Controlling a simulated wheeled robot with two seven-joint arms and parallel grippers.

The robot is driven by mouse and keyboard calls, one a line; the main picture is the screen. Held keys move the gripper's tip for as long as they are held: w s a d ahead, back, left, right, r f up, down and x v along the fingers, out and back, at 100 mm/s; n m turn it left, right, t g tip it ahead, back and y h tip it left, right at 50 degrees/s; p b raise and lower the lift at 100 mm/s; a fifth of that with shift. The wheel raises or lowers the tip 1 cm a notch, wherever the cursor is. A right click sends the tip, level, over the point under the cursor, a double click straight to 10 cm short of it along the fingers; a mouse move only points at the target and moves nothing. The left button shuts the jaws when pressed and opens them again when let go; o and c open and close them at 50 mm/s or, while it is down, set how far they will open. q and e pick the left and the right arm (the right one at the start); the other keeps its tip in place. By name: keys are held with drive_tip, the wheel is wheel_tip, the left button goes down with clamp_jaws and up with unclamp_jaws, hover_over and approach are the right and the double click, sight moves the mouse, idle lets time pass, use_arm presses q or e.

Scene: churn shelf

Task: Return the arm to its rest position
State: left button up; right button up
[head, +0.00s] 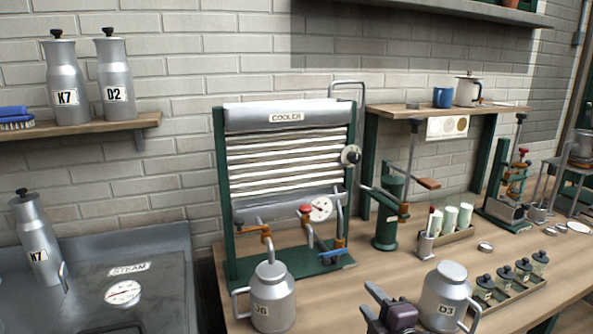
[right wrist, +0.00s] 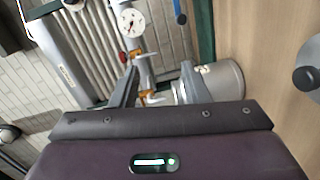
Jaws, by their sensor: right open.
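My right gripper (head: 376,308) shows at the bottom of the head view, between the metal can D6 (head: 272,305) and the metal can D3 (head: 444,292). In the right wrist view the two fingers of this gripper (right wrist: 158,90) stand apart with nothing held between them. My left gripper is not in view.
The cooler (head: 285,116) stands behind can D6. A tray of small jars (head: 511,292) is right of D3, and a rack of pale tubes (head: 458,236) is behind it. The steam unit (head: 165,290) is at left. Bare bench top (head: 345,283) shows between the cans.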

drive_tip(key=s+d+f+m+g+h, duration=0.1)
drive_tip(key=s+f+m+g+h, duration=0.1)
drive_tip(key=s+f+m+g, duration=0.5)
drive_tip(key=s+d+f+m+g+h, duration=0.1)
drive_tip(key=s+d+f+m, duration=0.3)
drive_tip(key=s, duration=0.7)
drive_tip(key=s+a+f+m+g+h, duration=0.1)
drive_tip(key=s+f+m+g+h, duration=0.1)
drive_tip(key=s+f+m+g, duration=0.45)
drive_tip(key=s+f+b, duration=0.1)
drive_tip(key=s+f, duration=0.2)
drive_tip(key=f, duration=2.5)
drive_tip(key=s+d+f, duration=0.2)
drive_tip(key=s+f, duration=0.7)
drive_tip(key=s, duration=0.1)
drive_tip(key=s+d+f+b, duration=0.1)
drive_tip(key=s+f, duration=0.9)
drive_tip(key=shift+d+f, duration=0.3)
drive_tip(key=shift+d, duration=0.05)
